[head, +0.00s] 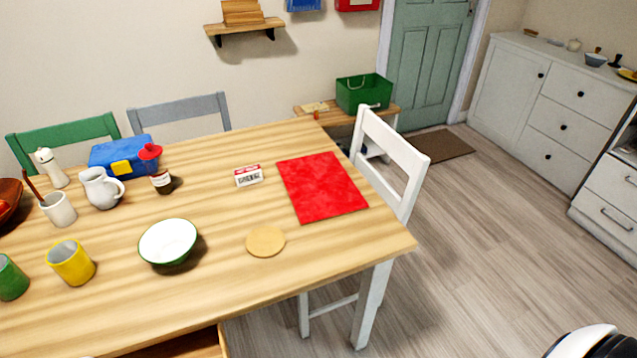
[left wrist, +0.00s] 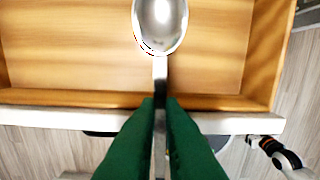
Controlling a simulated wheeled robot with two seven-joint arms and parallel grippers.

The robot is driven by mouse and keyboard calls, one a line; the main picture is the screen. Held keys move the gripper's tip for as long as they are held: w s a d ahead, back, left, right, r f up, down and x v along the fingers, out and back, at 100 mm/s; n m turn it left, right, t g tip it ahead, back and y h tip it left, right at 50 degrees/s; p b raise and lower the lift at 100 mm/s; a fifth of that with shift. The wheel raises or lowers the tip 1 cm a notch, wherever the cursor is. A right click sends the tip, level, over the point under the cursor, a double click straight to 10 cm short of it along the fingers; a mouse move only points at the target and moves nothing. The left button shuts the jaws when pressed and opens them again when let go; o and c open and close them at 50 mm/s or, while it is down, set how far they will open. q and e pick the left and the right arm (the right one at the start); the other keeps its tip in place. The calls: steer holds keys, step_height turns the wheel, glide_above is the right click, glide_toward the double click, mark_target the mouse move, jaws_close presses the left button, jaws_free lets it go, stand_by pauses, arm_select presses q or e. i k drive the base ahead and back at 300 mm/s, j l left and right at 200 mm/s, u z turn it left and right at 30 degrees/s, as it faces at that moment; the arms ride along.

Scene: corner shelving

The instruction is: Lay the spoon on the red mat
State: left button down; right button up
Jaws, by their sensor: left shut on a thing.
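The spoon (left wrist: 160,24) is silver and shows in the left wrist view, its bowl toward the top of the picture. My left gripper (left wrist: 160,103) has green fingers shut on the spoon's handle. Behind the spoon is an open wooden drawer (left wrist: 60,65), empty where I can see. Whether the spoon is above the drawer floor or touching it is hard to tell. The red mat (head: 320,187) lies flat and bare on the right part of the table in the head view. Neither gripper shows in the head view.
On the wooden table (head: 215,290) are a round tan coaster (head: 265,242), a white bowl (head: 168,242), a small sign (head: 248,176), a sauce bottle (head: 160,180) and a yellow cup (head: 71,263). The drawer (head: 185,345) juts from the table's front.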

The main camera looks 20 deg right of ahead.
mark_target(309, 165)
steer(key=l+u, duration=0.1)
steer(key=l, duration=0.45)
steer(key=l+u, duration=0.15)
steer(key=l, duration=0.35)
steer(key=k+l+u, duration=0.1)
steer(key=l, duration=0.4)
steer(key=l+u, duration=0.1)
steer(key=l, duration=0.45)
steer(key=k+l+u, duration=0.1)
steer(key=l, duration=0.4)
steer(key=l+u, duration=0.4)
steer(key=l, duration=0.8)
steer(key=l+u, duration=0.35)
steer(key=l, duration=0.85)
steer(key=k, duration=0.05)
